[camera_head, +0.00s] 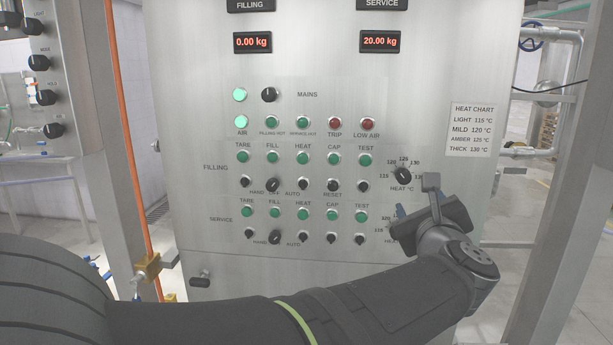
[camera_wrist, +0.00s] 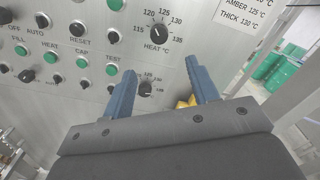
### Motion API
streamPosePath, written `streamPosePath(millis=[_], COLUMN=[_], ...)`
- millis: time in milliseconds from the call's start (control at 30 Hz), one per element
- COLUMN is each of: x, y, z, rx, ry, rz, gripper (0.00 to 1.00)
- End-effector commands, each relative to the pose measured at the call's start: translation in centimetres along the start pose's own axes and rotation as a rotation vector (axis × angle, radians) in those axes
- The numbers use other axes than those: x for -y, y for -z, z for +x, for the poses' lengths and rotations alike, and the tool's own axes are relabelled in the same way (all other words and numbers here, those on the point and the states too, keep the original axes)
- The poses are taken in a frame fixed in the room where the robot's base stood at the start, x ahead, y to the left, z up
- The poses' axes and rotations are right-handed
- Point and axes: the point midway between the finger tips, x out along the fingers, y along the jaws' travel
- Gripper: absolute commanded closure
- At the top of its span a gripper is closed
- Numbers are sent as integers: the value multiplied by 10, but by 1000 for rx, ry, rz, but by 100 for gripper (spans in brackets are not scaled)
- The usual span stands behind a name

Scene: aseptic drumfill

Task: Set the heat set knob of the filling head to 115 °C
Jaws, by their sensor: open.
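The filling heat set knob (camera_head: 402,175) is a round black knob on the steel panel, in the FILLING row, with a printed scale around it. The wrist view shows this knob (camera_wrist: 158,32) at top centre, with 115 at the left of its scale and 135 at the right. Its exact setting is too small to read. My gripper (camera_head: 418,198) is open and empty, just below and right of the knob in the head view. In the wrist view its blue fingers (camera_wrist: 159,70) stand apart below the knob, not around it.
The service heat knob (camera_wrist: 146,88) sits lower, between my fingers in the wrist view; my gripper partly hides it in the head view. A heat chart (camera_head: 474,129) lists LIGHT 115 °C. Green buttons (camera_head: 365,160) and small black switches (camera_head: 364,187) lie to the left.

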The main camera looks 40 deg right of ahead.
Motion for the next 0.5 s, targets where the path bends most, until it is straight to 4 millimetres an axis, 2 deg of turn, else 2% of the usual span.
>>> streamPosePath(millis=[33,200,500], x=[-2,-2,-2], y=[0,0,0], z=[13,51,108], rx=[1,1,0], ry=[-5,-5,-4], rz=[1,0,-2], gripper=[46,46,46])
